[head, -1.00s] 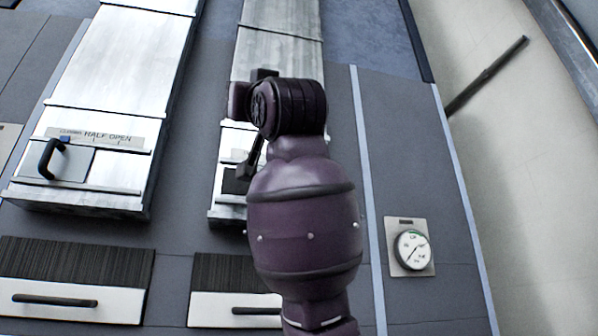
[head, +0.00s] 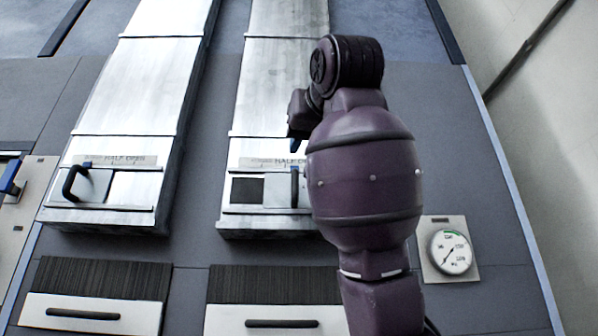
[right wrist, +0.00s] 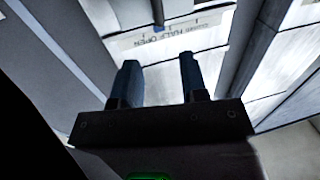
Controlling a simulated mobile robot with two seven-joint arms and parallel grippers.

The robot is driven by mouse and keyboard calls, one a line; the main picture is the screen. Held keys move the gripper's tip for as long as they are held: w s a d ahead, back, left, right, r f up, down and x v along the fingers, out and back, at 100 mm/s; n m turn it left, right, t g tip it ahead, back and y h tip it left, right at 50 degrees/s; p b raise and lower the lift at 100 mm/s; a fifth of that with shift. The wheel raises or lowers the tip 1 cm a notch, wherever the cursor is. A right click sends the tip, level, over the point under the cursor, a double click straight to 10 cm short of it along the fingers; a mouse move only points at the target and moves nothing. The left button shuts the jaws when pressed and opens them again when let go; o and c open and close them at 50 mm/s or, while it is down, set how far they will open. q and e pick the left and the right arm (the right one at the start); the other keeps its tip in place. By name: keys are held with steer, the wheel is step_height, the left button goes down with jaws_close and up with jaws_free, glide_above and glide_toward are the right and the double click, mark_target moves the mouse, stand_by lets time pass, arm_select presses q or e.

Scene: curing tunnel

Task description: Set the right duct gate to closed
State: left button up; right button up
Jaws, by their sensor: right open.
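The right duct (head: 285,95) is a long metal channel. Near its lower end is its gate plate (head: 277,192) with a dark upright handle (head: 295,187). A dark opening (head: 247,190) shows left of the plate. The scale strip (head: 270,163) above is partly hidden by my right arm. My right gripper (head: 297,143) is above the handle in the picture, apart from it. In the right wrist view, its two blue fingers (right wrist: 160,68) are open and empty. Beyond them the scale (right wrist: 165,35) appears upside down, with the handle (right wrist: 158,12) at the top edge. My left gripper is not in view.
The left duct (head: 140,90) has its own gate handle (head: 75,182) at its left. Drawers with dark handles (head: 85,314) lie below the ducts. A round gauge (head: 450,251) is right of my arm. A blue-handled lever (head: 11,178) stands at the left edge.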

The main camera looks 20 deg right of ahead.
mark_target(296, 170)
steer(key=w+p, duration=0.1)
steer(key=w, duration=0.5)
steer(key=w+p, duration=0.1)
steer(key=w, duration=0.2)
steer(key=shift+w+d+p, duration=0.2)
steer(key=shift+d+p, duration=0.15)
steer(key=shift+w+d, duration=0.1)
steer(key=shift+w, duration=0.6)
jaws_close()
